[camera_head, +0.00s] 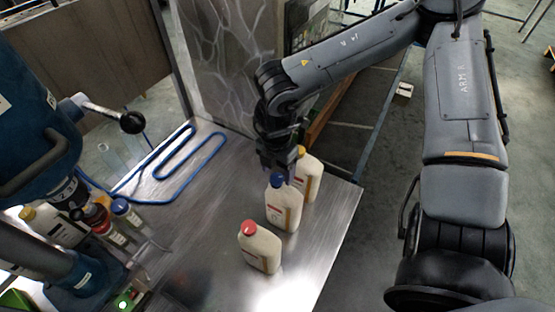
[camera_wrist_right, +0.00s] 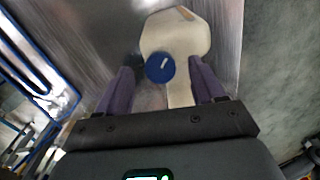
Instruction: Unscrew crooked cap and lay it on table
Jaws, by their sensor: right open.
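A cream bottle (camera_head: 284,207) with a blue cap (camera_head: 277,181) stands on the metal table (camera_head: 190,215). My right gripper (camera_head: 280,167) is open just above this cap. In the right wrist view, the blue cap (camera_wrist_right: 160,67) shows between the two purple fingers of my right gripper (camera_wrist_right: 163,84), with a gap on each side. A small light mark shows on the cap's top. I cannot tell whether this cap sits crooked. A red-capped bottle (camera_head: 261,250) stands nearer the front, and another bottle (camera_head: 307,180) stands close behind the blue-capped one. My left gripper is not in view.
Blue tubing (camera_head: 180,158) lies on the back left of the table. A blue machine (camera_head: 35,110) and several small bottles (camera_head: 125,212) are at the left. A grey panel (camera_head: 225,60) rises behind. The table's middle left is clear; its right edge is near the bottles.

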